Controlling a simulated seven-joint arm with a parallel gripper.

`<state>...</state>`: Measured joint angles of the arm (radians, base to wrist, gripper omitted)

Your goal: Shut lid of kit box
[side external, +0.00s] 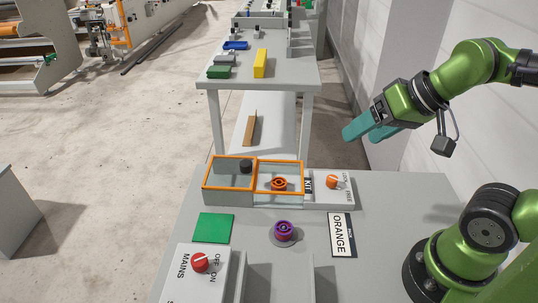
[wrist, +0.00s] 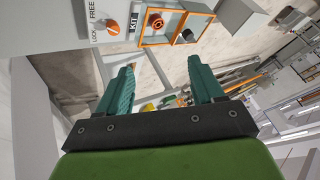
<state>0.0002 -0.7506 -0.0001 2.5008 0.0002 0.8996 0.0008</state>
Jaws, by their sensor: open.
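The kit box (side external: 282,199) is grey with an orange rim and a KIT label, and stands at the back of the near table. Its right part is open from above and shows an orange spool (side external: 279,184). The lid (side external: 222,175) looks like a clear, orange-framed panel with a black knob (side external: 246,166), lying left of that part. In the wrist view the knob (wrist: 188,35) and spool (wrist: 156,22) show beyond the fingers. My gripper (side external: 370,132) is open and empty, raised to the right of the box, touching nothing.
A LOCK/FREE switch box (side external: 337,190) with an orange knob stands right of the kit box. In front lie a green pad (side external: 212,228), a purple spool (side external: 283,231), an ORANGE sign (side external: 342,234) and a MAINS switch box (side external: 195,272). A table (side external: 290,77) with coloured blocks stands behind.

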